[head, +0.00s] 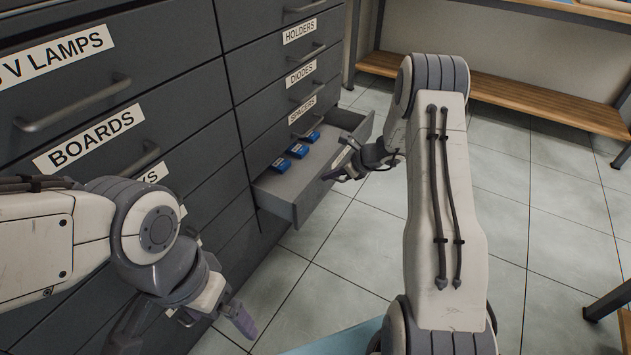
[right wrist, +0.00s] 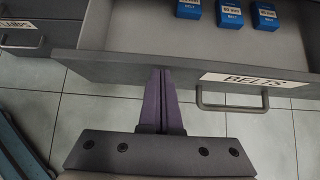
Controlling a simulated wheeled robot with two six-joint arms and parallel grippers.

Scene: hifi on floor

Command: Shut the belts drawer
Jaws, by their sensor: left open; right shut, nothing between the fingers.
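The belts drawer (head: 290,207) stands open from the grey cabinet, with several small blue boxes inside. The right wrist view shows its front panel (right wrist: 120,68), with a white BELTS label (right wrist: 255,80) and a bar handle (right wrist: 245,102). My right gripper (head: 336,178) is shut and empty at the drawer's front. In the right wrist view its purple fingertips (right wrist: 160,72) overlap the front panel, left of the label and handle; I cannot tell whether they touch. My left gripper (head: 200,325) is open and empty, low in front of the cabinet, apart from the drawer.
Other cabinet drawers, labelled HOLDERS (head: 299,31), DIODES (head: 301,73), SPACERS (head: 302,109) and BOARDS (head: 89,137), look shut. A bench with a wooden lower shelf (head: 510,97) stands at the back right. The tiled floor (head: 345,250) right of the drawer is clear.

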